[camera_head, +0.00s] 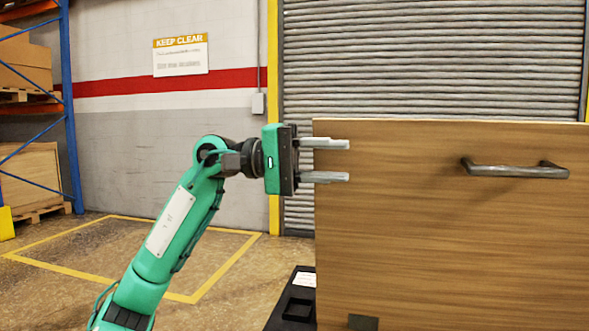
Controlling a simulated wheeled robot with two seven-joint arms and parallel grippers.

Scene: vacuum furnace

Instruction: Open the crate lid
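A large wooden panel (440,240) with brown grain fills the right side of the view and stands upright. It looks like the crate lid, but the crate body is not clearly seen. A grey metal bar handle (515,171) is fixed near its top right. A small dark bracket (362,322) shows at its lower edge. My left gripper (338,160) is open, its two grey fingers pointing right, one above the other. The fingertips overlap the panel's upper left edge in the picture, well left of the handle, with nothing between them. My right gripper is not in view.
A black object (290,308) with a white label sits beside the panel's lower left edge. Behind are a roller shutter (430,60) and a yellow post (273,215). A blue rack (68,110) with boxes stands far left. The yellow-marked floor (130,250) is clear.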

